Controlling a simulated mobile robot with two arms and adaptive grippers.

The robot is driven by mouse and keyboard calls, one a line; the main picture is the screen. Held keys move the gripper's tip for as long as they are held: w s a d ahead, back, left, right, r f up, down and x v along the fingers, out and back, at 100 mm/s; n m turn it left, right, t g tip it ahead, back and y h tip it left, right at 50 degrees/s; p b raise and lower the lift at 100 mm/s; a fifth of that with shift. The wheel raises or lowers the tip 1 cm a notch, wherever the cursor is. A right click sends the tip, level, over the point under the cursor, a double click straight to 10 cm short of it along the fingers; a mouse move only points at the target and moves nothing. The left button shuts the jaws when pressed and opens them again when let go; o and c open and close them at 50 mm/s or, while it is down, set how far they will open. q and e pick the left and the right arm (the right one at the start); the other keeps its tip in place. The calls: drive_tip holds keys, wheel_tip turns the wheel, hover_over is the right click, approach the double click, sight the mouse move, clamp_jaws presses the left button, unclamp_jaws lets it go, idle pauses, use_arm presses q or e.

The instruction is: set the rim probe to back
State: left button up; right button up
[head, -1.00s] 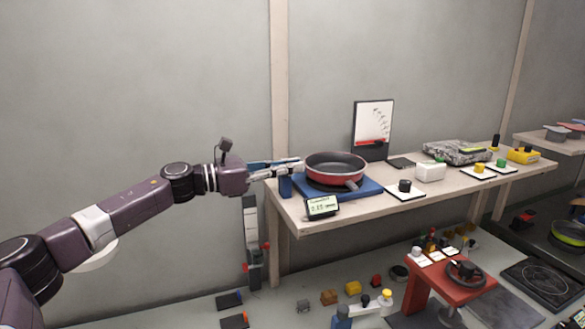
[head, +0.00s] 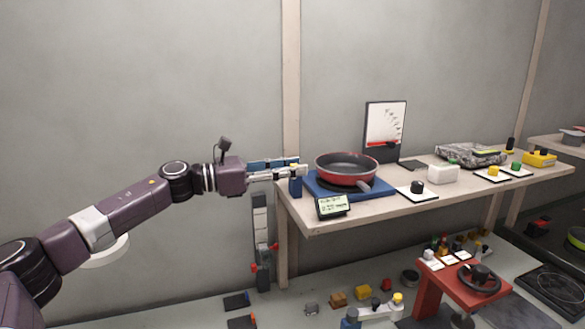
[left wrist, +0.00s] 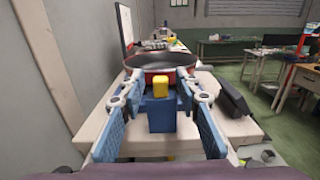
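A blue block with a yellow top, which looks like the rim probe (head: 296,187), stands at the left end of the bench beside the red pan (head: 346,172). The pan sits on a blue base (head: 378,187). My left gripper (head: 300,170) comes level from the left at the block's top. In the left wrist view, the gripper (left wrist: 162,86) is open, with its blue fingers apart on both sides of the yellow top (left wrist: 160,89) and blue block (left wrist: 162,117). The pan's rim (left wrist: 160,60) lies just beyond. Contact with the fingers cannot be told.
A small display (head: 333,206) stands at the bench's front edge. A dial board (head: 385,128) stands behind the pan. A black knob on a white plate (head: 417,192) and a white box (head: 443,174) are to the right. A red stand (head: 460,285) is below.

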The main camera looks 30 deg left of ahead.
use_arm(q)
drive_tip(key=v, duration=1.2)
